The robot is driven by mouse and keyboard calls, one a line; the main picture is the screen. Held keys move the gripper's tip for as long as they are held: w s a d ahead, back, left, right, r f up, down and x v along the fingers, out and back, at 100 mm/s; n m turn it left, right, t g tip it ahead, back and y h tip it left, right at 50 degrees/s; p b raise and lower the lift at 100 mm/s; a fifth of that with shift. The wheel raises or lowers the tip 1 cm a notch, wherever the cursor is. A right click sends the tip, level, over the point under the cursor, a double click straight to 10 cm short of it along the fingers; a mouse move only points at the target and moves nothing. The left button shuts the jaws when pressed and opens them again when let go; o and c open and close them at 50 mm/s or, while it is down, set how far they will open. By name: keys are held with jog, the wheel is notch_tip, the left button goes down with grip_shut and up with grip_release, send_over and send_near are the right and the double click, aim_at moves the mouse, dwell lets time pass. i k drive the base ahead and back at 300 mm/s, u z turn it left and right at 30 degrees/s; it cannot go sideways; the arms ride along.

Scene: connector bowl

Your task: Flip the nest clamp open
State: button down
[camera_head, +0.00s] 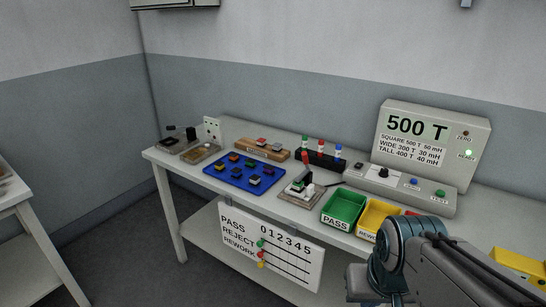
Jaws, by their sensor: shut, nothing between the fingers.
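The nest (300,194) is a small pale fixture with dark parts on the table, between the blue tray and the green PASS bin. Its clamp seems to be the lever with a red grip (305,158), which stands roughly upright above the fixture. The clamp is too small to tell whether it is open or closed, or what lies under it. My arm comes in at the lower right, in front of the bins and apart from the nest. My gripper is not in view.
A blue tray (232,182) of small parts lies left of the nest. The green bin (343,207) and yellow bin (374,214) stand to its right. Behind are a black rack (316,157) with coloured caps and a tester (400,184). A PASS/REJECT/REWORK board (290,262) hangs in front.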

aim_at(305, 158)
jog(key=u, duration=0.4)
jog(key=i, duration=1.15)
jog(key=z, duration=0.3)
